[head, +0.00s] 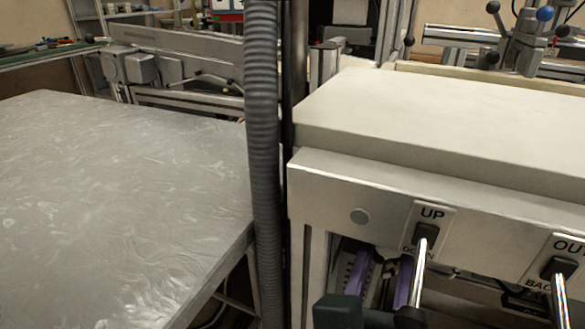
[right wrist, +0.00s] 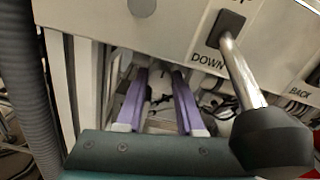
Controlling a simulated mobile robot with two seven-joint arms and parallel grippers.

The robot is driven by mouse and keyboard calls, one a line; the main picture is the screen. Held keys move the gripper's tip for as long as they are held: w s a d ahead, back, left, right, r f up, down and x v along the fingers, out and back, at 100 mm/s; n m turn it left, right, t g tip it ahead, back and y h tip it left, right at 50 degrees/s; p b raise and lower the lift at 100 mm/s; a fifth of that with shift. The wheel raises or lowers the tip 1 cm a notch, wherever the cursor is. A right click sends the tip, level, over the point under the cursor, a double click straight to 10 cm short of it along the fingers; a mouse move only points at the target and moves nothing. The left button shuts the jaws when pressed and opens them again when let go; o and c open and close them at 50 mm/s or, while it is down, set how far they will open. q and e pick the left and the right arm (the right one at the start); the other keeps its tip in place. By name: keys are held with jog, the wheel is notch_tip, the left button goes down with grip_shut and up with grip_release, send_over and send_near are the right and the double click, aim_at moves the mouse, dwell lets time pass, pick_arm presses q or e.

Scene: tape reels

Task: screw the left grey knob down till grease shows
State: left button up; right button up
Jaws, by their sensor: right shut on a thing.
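My right gripper shows in the right wrist view (right wrist: 160,75) as a dark green body with two purple fingers. The fingers reach under the pale front panel (head: 330,190). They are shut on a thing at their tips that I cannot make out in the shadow. In the head view the green body is at the bottom edge and the fingers run up from it; the panel's lower edge hides the tips. I cannot clearly make out a grey knob or any grease. My left gripper is not in view.
A chrome lever (head: 417,275) at UP/DOWN ends in a black handle (right wrist: 272,140), close to the right of my gripper. A second lever (head: 559,300) sits at OUT/BACK. A ribbed grey hose (head: 263,150) hangs left of the panel. A bare metal table (head: 110,190) is at left.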

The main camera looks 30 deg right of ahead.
grip_shut()
jog(key=shift+m, duration=0.4)
jog(key=m, duration=0.3)
jog(key=shift+m, duration=1.6)
jog(key=o, duration=0.8)
grip_release()
